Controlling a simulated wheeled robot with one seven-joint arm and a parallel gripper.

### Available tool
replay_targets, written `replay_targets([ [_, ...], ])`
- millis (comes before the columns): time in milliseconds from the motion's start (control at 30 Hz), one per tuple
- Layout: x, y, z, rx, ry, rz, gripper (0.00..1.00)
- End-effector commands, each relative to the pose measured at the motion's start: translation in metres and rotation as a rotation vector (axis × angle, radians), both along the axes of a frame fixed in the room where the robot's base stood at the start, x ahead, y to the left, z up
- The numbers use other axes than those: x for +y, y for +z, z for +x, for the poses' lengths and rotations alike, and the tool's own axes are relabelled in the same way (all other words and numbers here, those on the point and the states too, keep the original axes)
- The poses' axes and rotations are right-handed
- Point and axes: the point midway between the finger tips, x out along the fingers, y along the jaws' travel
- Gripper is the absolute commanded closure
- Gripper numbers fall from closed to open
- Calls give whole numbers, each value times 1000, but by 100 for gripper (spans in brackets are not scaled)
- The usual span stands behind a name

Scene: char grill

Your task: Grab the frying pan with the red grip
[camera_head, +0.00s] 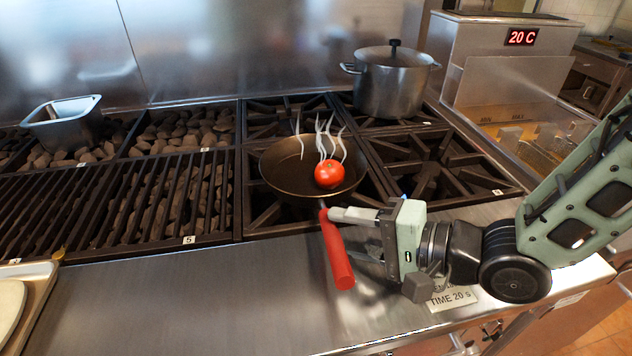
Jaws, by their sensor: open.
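A dark frying pan (281,182) sits on the burner grates at the middle of the stove. Its red grip (337,252) points toward me, out over the steel front ledge. A red tomato (329,174) lies in the pan, with pale wisps like steam above it. My gripper (343,238) comes in from the right and is open. Its upper finger reaches the top end of the red grip, and the lower finger is partly hidden behind or beside the grip. I cannot tell whether the fingers touch the grip.
A lidded steel pot (390,88) stands on the back right burner. A fryer (512,75) showing "20 C" is at the right. A char grill (150,195) and a metal container (65,125) are at the left. A tray (38,285) lies at the lower left. The front ledge (210,295) is mostly clear.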

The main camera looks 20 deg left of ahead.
Motion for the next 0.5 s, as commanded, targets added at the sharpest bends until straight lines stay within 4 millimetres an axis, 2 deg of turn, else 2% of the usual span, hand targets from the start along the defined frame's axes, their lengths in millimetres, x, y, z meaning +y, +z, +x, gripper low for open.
replay_targets([
  [300, 40, -4, 6, 0, 3, -1, 52],
  [500, 51, -8, 7, -1, 1, 0, 52],
])
